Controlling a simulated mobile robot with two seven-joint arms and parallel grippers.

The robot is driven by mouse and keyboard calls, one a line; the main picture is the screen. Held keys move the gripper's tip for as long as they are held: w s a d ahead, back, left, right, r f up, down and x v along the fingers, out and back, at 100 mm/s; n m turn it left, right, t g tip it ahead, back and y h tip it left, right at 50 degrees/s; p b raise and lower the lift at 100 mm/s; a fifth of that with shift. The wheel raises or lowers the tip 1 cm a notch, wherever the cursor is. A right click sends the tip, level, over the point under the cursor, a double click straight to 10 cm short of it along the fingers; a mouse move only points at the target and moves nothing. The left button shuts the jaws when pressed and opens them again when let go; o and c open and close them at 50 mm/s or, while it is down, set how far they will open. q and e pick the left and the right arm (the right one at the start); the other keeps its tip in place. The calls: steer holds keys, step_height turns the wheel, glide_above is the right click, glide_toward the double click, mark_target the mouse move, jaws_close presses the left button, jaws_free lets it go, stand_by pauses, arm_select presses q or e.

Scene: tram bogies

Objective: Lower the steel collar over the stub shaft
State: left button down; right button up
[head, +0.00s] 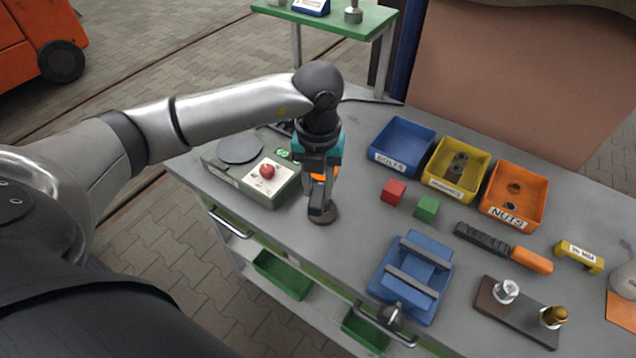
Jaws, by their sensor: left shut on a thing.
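My left gripper (318,207) points down just above the grey bench, near its front edge. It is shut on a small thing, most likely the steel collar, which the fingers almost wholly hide. A round brown disc (327,217) shows right under the fingertips. Whether the held thing touches it, and whether the stub shaft stands on it, I cannot tell. My right gripper is not in view.
A grey-green box with a red knob (266,171) stands close left of the gripper. A red cube (393,191), a green cube (427,208) and a blue vise (413,274) are to the right. Blue (400,142), yellow and orange bins stand behind.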

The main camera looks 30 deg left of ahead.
arm_select(q)
steer(key=shift+f+b, duration=1.95)
steer(key=shift+f, duration=0.65)
steer(key=shift+f+b, duration=2.8)
steer(key=shift+f, duration=0.55)
steer(key=c, duration=0.5)
jaws_free()
steer(key=shift+r, duration=0.1)
steer(key=p, duration=0.1)
glide_toward(319, 191)
step_height(319, 191, down, 5)
steer(key=shift+f, duration=0.1)
